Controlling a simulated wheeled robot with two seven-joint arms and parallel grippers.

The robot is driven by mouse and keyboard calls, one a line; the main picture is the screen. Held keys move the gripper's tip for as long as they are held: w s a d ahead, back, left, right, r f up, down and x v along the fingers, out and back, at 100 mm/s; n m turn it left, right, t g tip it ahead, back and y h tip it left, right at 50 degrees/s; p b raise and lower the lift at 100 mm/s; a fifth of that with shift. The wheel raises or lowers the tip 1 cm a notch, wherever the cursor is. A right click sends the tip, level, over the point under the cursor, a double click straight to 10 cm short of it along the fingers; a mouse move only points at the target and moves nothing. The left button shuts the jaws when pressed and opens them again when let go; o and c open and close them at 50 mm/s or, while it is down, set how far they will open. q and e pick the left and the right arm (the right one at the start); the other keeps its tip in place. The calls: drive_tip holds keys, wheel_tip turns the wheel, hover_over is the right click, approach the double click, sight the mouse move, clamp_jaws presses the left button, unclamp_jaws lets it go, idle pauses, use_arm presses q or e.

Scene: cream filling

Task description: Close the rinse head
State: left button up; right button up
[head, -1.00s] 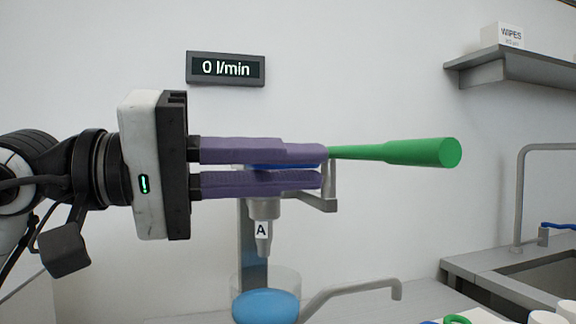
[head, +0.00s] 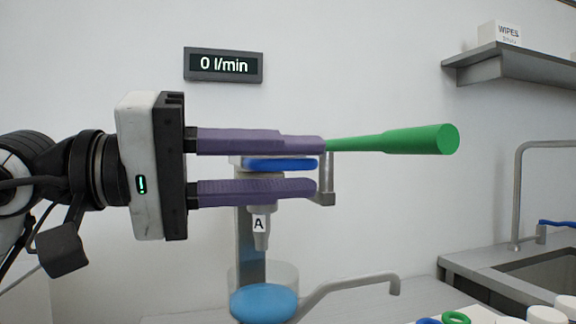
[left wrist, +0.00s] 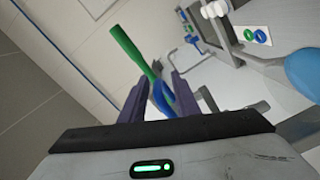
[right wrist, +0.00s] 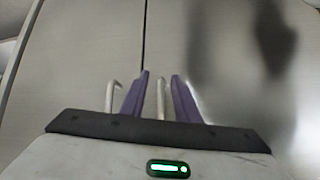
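A grey nozzle fixture marked A (head: 259,225) hangs on a post against the wall, partly hidden by my left gripper. A blue handle (head: 280,165) shows at its top, between my left gripper's fingers. A long green handle (head: 420,140) extends right from behind the upper finger. My left gripper (head: 318,166) is open around the blue handle, with a gap below it. The left wrist view shows the blue part (left wrist: 162,97) between the fingers and the green handle (left wrist: 133,48) beyond. My right gripper (right wrist: 159,75) is open, facing grey cabinet fronts.
A wall display (head: 223,65) reads 0 l/min. Below the nozzle is a clear vessel with a blue rounded thing (head: 264,303) and a grey bent spout (head: 350,285). A sink (head: 530,265) and a shelf with a wipes box (head: 500,34) are right.

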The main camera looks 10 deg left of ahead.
use_arm(q)
drive_tip(key=b+v, duration=0.1)
drive_tip(key=v, duration=0.9)
drive_tip(key=shift+a+b, duration=0.2)
drive_tip(key=shift+b, duration=0.2)
